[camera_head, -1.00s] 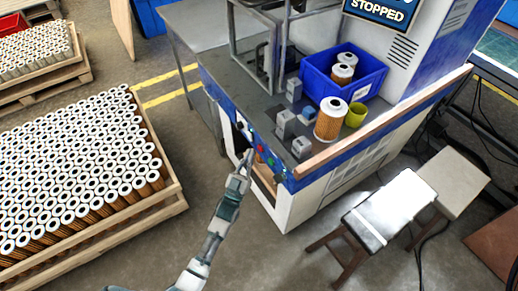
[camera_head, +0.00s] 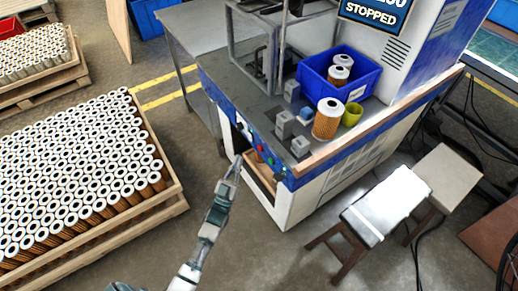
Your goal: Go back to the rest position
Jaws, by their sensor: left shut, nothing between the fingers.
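My left gripper (camera_head: 237,162) is shut and empty. It is in front of the machine's blue control panel (camera_head: 258,147), just left of the coloured buttons, and looks apart from them. My left arm reaches up from the bottom of the view. My right gripper does not show. A filter cartridge (camera_head: 327,119) stands upright on the machine's top. Two more filter cartridges (camera_head: 340,68) sit in a blue bin (camera_head: 349,92) behind it.
A yellow cup (camera_head: 352,115) and small grey blocks (camera_head: 285,124) are on the machine top. A pallet (camera_head: 177,202) packed with cartridges stands left. Two stools (camera_head: 377,203) stand right. The machine's sign (camera_head: 371,14) reads "STOPPED".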

